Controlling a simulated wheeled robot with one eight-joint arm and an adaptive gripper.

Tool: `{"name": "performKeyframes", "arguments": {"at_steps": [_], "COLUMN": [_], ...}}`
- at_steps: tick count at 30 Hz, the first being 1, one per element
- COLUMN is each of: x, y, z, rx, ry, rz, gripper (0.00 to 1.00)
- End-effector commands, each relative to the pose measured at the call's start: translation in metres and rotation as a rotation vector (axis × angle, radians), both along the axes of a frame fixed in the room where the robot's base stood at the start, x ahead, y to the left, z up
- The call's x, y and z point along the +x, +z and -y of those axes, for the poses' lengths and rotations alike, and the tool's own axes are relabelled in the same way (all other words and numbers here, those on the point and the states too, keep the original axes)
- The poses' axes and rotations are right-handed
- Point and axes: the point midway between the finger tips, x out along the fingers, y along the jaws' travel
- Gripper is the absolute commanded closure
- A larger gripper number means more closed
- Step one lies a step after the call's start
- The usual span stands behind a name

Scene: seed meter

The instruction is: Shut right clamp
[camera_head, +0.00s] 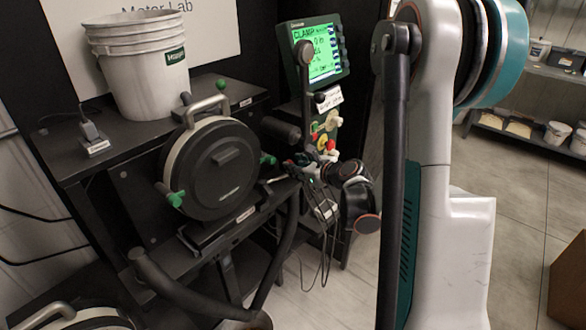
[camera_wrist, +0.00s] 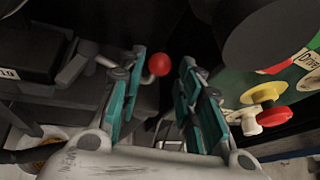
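The round black meter housing (camera_head: 218,168) stands on the bench in the head view, with a metal handle on top. Green knobs show at its lower left (camera_head: 175,198) and right side (camera_head: 268,160). In the wrist view a red ball knob (camera_wrist: 159,64) on a short grey stem appears between the fingers, nearer the left one; it looks like the right clamp's lever end, but I cannot be sure. My gripper (camera_wrist: 163,60) is open, its teal fingers apart. Whether either finger touches the knob is unclear. In the head view my gripper is small and dark beside the housing's right side.
A white bucket (camera_head: 139,65) stands on the shelf behind the housing. A green-lit screen (camera_head: 322,53) stands behind on the right. A control panel with a yellow-and-red knob (camera_wrist: 264,93) and a white knob (camera_wrist: 246,122) lies close right of my gripper. A dark hose hangs below the bench.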

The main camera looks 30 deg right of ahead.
Motion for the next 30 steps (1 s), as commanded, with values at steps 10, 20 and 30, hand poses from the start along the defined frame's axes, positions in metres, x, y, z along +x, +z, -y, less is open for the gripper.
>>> {"name": "performKeyframes", "arguments": {"at_steps": [10,20,30], "x": [0.022,0.022,0.025], "y": [-0.009,-0.009,-0.009], "z": [-0.003,-0.003,-0.008], "rx": [0.000,-0.001,-0.001], "ry": [0.000,0.000,0.001], "rz": [0.000,0.000,0.000], "gripper": [0.68,0.93,1.00]}}
